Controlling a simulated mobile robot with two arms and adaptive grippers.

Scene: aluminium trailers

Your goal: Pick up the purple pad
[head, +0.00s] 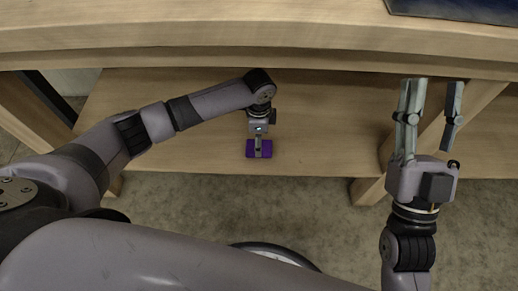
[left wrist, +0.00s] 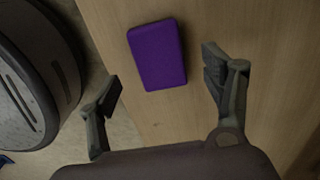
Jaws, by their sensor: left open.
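The purple pad (left wrist: 157,55) is a rounded rectangular block lying flat on a light wooden shelf. In the left wrist view it lies just beyond and between the two fingers of my left gripper (left wrist: 158,82), which is open and empty. In the head view the purple pad (head: 250,150) lies near the front edge of the lower shelf, partly hidden by my left gripper (head: 259,147) above it. My right gripper (head: 432,83) is open and empty, raised at the right, away from the pad.
The lower wooden shelf (head: 325,120) is otherwise clear around the pad. The wooden tabletop (head: 240,30) overhangs it, and wooden legs (head: 370,189) stand at the sides. A dark flat item (head: 460,10) lies on the tabletop at the far right. Carpeted floor is in front.

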